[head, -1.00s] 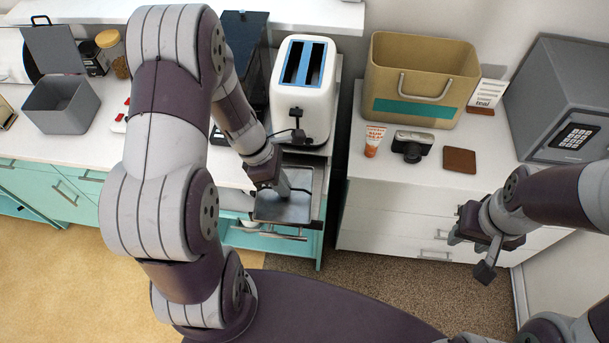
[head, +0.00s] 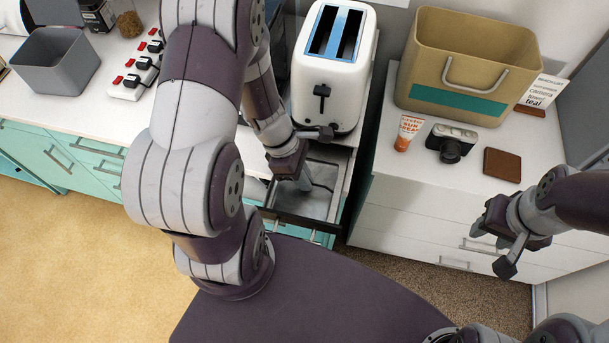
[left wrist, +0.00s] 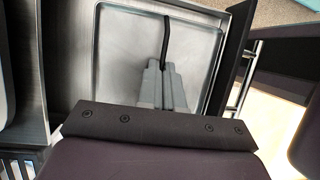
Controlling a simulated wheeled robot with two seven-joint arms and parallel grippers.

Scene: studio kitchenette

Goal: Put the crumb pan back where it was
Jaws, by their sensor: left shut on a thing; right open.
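The crumb pan (head: 308,203) is a shallow grey metal tray with a raised rim. It lies inside the outline of the open drawer (head: 290,223) below the white toaster (head: 333,70); I cannot tell whether it touches the drawer floor. In the left wrist view the pan (left wrist: 205,40) fills the middle, with a thin black strip running up from the fingers. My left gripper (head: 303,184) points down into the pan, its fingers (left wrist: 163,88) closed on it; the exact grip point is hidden. My right gripper (head: 490,248) is open and empty before the right cabinet.
The drawer's dark front and bar handle (left wrist: 243,75) show in the left wrist view. On the right cabinet stand a tan bin (head: 470,70), sunscreen tube (head: 408,132), camera (head: 452,142) and brown coaster (head: 502,165). A grey bin (head: 55,62) and a power strip (head: 135,80) are at left.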

